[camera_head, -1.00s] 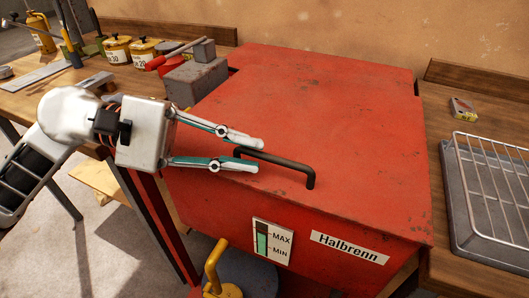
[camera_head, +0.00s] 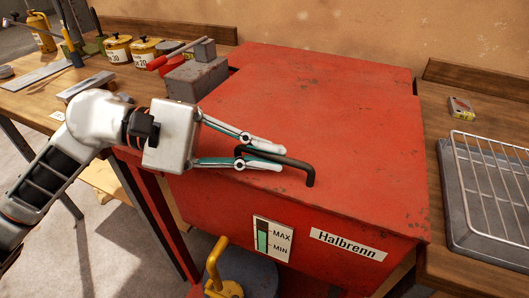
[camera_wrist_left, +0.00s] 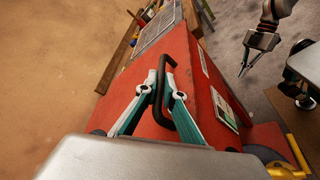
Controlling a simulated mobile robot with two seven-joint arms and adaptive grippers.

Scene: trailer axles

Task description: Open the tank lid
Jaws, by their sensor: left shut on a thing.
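The red tank's lid (camera_head: 330,110) lies flat and looks closed. A dark bent-bar handle (camera_head: 305,170) stands on it near the front edge. My left gripper (camera_head: 277,159) reaches in from the left and is shut on the handle, one finger on each side of the bar. In the left wrist view the handle (camera_wrist_left: 161,85) runs between the two fingers of the left gripper (camera_wrist_left: 164,68). The right gripper (camera_wrist_left: 246,67) shows at the upper right of the left wrist view, well away from the tank. Its jaw opening is unclear.
A grey block with a red-handled tool (camera_head: 194,77) stands close behind my left gripper, beside the tank. Yellow canisters (camera_head: 118,49) stand on the left bench. A wire rack on a tray (camera_head: 480,205) lies on the right bench. A yellow-handled object (camera_head: 216,265) stands below the tank's front.

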